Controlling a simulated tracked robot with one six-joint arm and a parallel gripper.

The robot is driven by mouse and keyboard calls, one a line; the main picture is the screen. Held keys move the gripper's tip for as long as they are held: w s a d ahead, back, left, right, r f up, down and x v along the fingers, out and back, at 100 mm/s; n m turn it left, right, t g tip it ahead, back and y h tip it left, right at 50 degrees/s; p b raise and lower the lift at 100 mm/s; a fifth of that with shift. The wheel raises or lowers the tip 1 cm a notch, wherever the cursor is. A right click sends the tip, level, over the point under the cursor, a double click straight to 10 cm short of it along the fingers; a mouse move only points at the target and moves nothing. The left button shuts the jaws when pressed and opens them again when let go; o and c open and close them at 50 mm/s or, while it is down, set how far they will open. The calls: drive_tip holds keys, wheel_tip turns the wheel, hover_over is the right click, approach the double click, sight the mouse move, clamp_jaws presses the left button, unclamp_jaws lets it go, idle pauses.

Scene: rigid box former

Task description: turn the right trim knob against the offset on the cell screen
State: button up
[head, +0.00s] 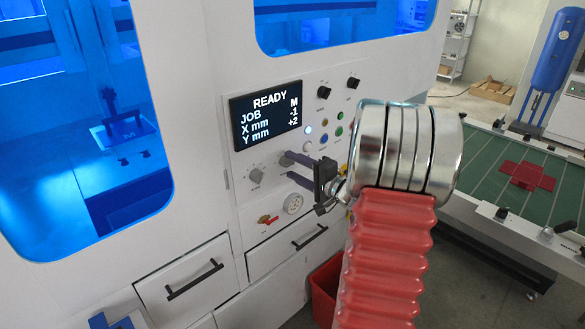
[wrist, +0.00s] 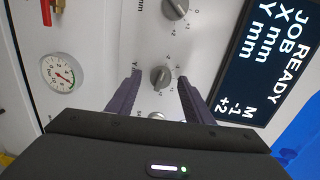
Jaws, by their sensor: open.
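The cell screen (head: 267,116) reads READY, JOB M, X mm -1, Y mm +2; it also shows in the wrist view (wrist: 268,60). The left trim knob (head: 256,175) is grey and shows at the top edge of the wrist view (wrist: 175,8).
A round gauge (head: 293,204) and a red valve handle (head: 267,220) sit below the knobs. Buttons and black knobs (head: 324,92) are right of the screen. Drawers with black handles (head: 195,280) and a red bin (head: 324,288) are below.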

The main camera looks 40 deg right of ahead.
drive_tip(key=s, duration=1.3)
drive_tip(key=shift+d+r, duration=0.25)
drive_tip(key=shift+r, duration=0.15)
